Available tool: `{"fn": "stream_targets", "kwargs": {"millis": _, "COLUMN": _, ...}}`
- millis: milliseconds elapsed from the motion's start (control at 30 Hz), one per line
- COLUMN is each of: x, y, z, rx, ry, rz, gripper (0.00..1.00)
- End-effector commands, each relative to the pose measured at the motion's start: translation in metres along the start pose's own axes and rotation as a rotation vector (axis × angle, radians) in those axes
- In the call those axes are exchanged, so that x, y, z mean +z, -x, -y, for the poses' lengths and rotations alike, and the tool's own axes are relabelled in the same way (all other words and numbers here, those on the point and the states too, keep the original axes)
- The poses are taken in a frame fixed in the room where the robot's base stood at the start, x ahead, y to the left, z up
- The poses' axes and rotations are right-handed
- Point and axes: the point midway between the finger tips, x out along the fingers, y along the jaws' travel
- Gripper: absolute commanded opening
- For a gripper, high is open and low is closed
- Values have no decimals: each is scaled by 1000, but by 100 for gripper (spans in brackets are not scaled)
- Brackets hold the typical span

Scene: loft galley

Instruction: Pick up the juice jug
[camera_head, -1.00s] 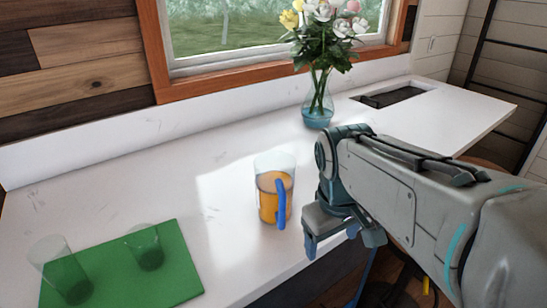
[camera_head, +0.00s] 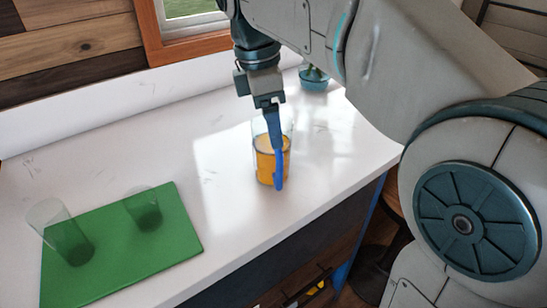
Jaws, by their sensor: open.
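The juice jug (camera_head: 266,162) is a clear glass jug with orange juice in its lower part and a blue handle on its near right side. It stands upright on the white counter (camera_head: 215,180). My gripper (camera_head: 272,108) points down right at the top of the jug, over the handle's upper end. Its fingers overlap the jug's rim and the handle in this view, so I cannot tell whether they touch. The jaws are open and hold nothing.
A green mat (camera_head: 110,255) at the left bears two clear glasses, a left one (camera_head: 66,235) and a right one (camera_head: 144,209). The vase (camera_head: 313,80) stands behind, mostly hidden by my arm. The counter's front edge is close to the jug.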

Motion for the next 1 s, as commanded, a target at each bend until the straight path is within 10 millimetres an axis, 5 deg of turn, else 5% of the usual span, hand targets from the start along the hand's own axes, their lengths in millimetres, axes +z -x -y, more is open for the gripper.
{"fn": "stream_targets", "kwargs": {"millis": 133, "x": 0, "y": -28, "z": 1, "rx": -2, "ry": -2, "rz": 2, "gripper": 73}}
{"fn": "stream_targets", "kwargs": {"millis": 700, "x": 1, "y": -91, "z": -6, "rx": -1, "ry": -3, "rz": 0, "gripper": 73}}
{"fn": "stream_targets", "kwargs": {"millis": 1000, "x": 0, "y": -97, "z": -6, "rx": 2, "ry": -3, "rz": 0, "gripper": 73}}
